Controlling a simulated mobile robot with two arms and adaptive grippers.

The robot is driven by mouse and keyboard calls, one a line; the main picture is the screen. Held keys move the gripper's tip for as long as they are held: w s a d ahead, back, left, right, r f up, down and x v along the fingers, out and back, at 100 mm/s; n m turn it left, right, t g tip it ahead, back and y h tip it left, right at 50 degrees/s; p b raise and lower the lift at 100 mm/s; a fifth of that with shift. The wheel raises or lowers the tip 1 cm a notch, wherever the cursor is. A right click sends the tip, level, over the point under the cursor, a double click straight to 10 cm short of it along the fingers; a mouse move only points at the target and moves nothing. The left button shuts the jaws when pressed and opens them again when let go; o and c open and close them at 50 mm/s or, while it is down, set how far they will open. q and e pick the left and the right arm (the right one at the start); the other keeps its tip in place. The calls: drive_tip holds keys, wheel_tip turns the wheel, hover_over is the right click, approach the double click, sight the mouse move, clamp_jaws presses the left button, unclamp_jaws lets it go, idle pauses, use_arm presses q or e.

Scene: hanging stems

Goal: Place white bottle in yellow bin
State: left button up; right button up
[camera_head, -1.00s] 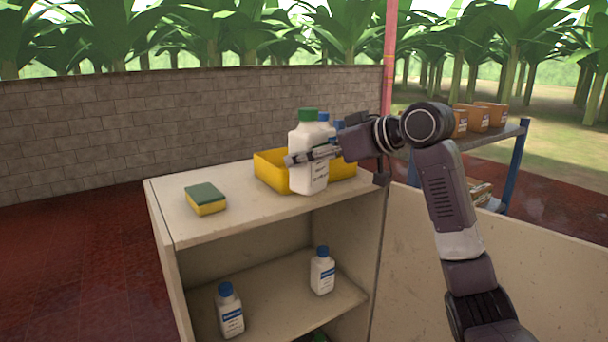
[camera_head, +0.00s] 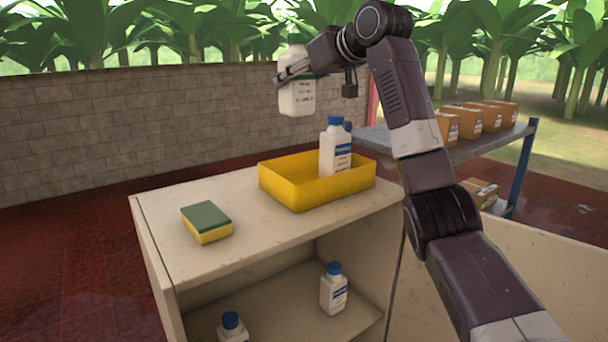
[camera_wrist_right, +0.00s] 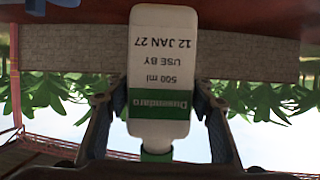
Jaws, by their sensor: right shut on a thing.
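My right gripper (camera_head: 290,73) is shut on a white bottle (camera_head: 297,97) and holds it upright in the air, above and behind the yellow bin. In the right wrist view the same white bottle (camera_wrist_right: 163,75) sits between both fingers (camera_wrist_right: 160,115); its label has a green band and its cap is green. The yellow bin (camera_head: 300,197) stands on the cabinet top. In it are a white bottle with a blue cap (camera_head: 335,150) and, mostly hidden behind that, another blue-capped bottle (camera_head: 348,127). My left gripper is not in view.
A green and yellow sponge (camera_head: 207,222) lies on the cabinet top (camera_head: 165,225), left of the bin. Blue-capped bottles (camera_head: 333,290) stand on the shelf below. Cardboard boxes (camera_head: 480,118) stand on a grey rack (camera_head: 400,145) at right. The bin's left part looks free.

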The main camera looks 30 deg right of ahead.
drive_tip(key=shift+s+d+f, duration=0.1)
drive_tip(key=shift+s+f, duration=0.3)
drive_tip(key=shift+f, duration=0.25)
drive_tip(key=shift+s+f, duration=0.4)
drive_tip(key=shift+f, duration=0.2)
drive_tip(key=f+p, duration=0.1)
drive_tip(key=f, duration=0.4)
drive_tip(key=f+p, duration=0.1)
drive_tip(key=f, duration=0.4)
drive_tip(key=w+f+p, duration=0.1)
drive_tip(key=f+p, duration=0.1)
drive_tip(key=f, duration=0.3)
drive_tip(key=shift+f, duration=0.65)
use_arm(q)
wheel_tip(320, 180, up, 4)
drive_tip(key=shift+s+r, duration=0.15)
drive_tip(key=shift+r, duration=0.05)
use_arm(e)
drive_tip(key=shift+f, duration=0.1)
drive_tip(key=o, duration=1.7)
drive_tip(key=shift+f, duration=0.1)
drive_tip(key=shift+s, duration=0.1)
